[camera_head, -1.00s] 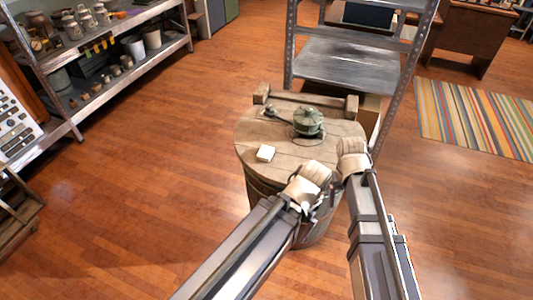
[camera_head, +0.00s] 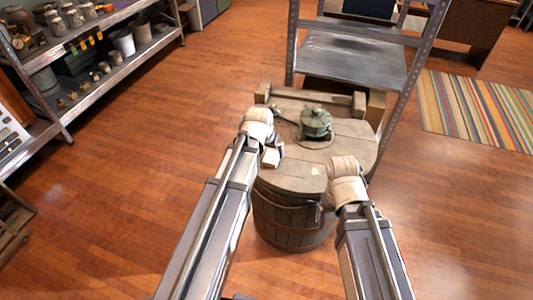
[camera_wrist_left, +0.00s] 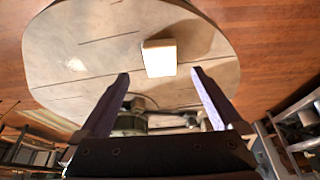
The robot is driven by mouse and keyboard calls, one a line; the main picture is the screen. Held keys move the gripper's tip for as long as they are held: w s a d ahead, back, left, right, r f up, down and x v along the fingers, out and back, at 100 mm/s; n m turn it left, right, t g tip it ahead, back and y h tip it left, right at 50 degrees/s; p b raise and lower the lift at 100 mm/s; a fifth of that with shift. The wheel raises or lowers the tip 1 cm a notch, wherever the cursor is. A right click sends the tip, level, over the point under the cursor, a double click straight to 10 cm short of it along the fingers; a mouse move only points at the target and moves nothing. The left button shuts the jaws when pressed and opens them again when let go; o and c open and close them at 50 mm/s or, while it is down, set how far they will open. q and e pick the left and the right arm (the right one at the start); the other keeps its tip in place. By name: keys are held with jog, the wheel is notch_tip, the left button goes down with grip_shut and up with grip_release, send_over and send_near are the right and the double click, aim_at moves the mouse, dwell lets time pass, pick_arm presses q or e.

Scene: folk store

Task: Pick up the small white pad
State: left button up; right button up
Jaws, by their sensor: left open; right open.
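The small white pad (camera_head: 271,158) lies on the wooden barrel top (camera_head: 320,175), near its left edge, partly hidden by my left gripper (camera_head: 266,142). In the left wrist view the white pad (camera_wrist_left: 160,58) shows as a pale block lying just beyond the fingertips, roughly centred between them. The left gripper (camera_wrist_left: 160,74) is open with nothing between its fingers. My right gripper (camera_head: 344,178) is at the right front edge of the barrel top, apart from the pad; its fingers are hardly visible.
A green metal device (camera_head: 316,123) with a cord stands on the barrel top behind the pad. A wooden bar (camera_head: 310,97) lies along the back. A metal shelf (camera_head: 350,60) stands behind the barrel, and a shelf of pots (camera_head: 100,75) is at left.

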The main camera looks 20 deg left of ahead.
aim_at(272, 156)
pick_arm(q)
jog(key=b+x, duration=0.3)
jog(key=x, duration=0.1)
jog(key=b+x, duration=0.4)
jog(key=shift+w+r, duration=0.2)
jog(key=shift+w, duration=0.2)
jog(key=shift+r, duration=0.1)
jog(key=shift+c, duration=0.4)
jog(key=c, duration=1.4)
jog(key=shift+r, duration=0.1)
